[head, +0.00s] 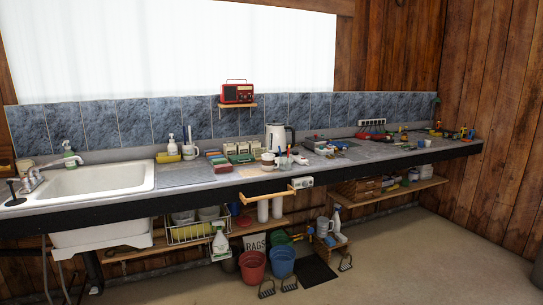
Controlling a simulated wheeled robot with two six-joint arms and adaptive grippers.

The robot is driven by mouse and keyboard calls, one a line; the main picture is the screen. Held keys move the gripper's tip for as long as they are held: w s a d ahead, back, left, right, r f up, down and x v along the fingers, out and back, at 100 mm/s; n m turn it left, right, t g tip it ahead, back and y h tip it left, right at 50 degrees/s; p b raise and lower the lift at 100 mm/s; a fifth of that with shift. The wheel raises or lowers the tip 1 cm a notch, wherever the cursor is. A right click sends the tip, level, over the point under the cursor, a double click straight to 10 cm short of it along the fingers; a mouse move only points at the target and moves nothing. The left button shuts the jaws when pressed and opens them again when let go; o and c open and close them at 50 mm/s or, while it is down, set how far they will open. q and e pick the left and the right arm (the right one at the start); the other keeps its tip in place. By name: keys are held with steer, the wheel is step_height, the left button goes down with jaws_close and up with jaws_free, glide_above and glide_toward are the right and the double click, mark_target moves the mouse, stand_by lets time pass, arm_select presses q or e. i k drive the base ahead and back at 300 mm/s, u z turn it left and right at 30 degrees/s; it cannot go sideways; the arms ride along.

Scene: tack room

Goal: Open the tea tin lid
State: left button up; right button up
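Neither of my grippers shows in the head view. I cannot pick out the tea tin or its lid for sure; the things on the counter are too small to tell. A group of small pale and greenish containers (238,151) stands against the tiles near the middle of the long counter (190,176). Whether one of them is the tea tin, and whether any lid is open or shut, I cannot tell. A white kettle (275,137) stands to the right of this group.
A white sink (103,180) is at the left. A red radio (237,93) sits on a small wall shelf. Mugs and many small items crowd the counter. Below are a red bucket (252,267) and a blue bucket (282,262). The floor (420,262) at the right is clear.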

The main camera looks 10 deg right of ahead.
mark_target(245, 158)
steer(key=z, duration=0.5)
steer(key=i, duration=2.2)
steer(key=z, duration=0.3)
